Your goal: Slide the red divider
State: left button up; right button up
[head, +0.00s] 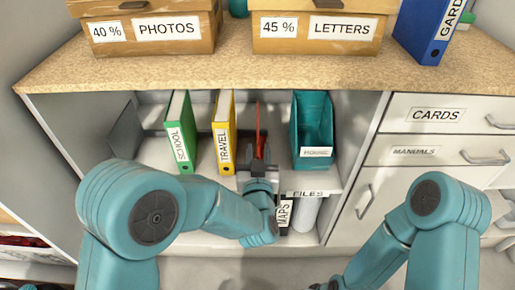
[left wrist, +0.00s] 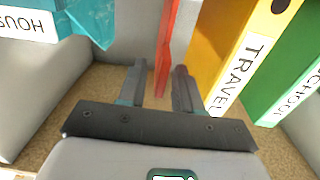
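The red divider (head: 258,125) stands upright in the shelf compartment, between the yellow TRAVEL binder and the teal holder. It also shows in the left wrist view (left wrist: 167,45), as a thin red sheet. My left gripper (head: 258,158) is in the compartment at the divider's near edge. In the left wrist view its two fingers (left wrist: 158,80) are spread, with the divider's lower end between them. Gaps show on both sides, so it is not gripped. My gripper hides the divider's lower part in the head view. My right arm is at the lower right; its gripper is out of sight.
The green SCHOOL binder (head: 180,130) and the yellow TRAVEL binder (head: 224,130) stand left of the divider. The teal holder (head: 312,130) stands to its right, with a gap between. Boxes (head: 150,28) sit on the counter (head: 200,70); drawers (head: 440,150) are at right.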

pick_arm(q)
jog(key=shift+s+r, duration=0.1)
jog(key=shift+r, duration=0.05)
grip_shut()
jog(key=shift+a+b, duration=0.65)
jog(key=shift+a, duration=1.55)
grip_release()
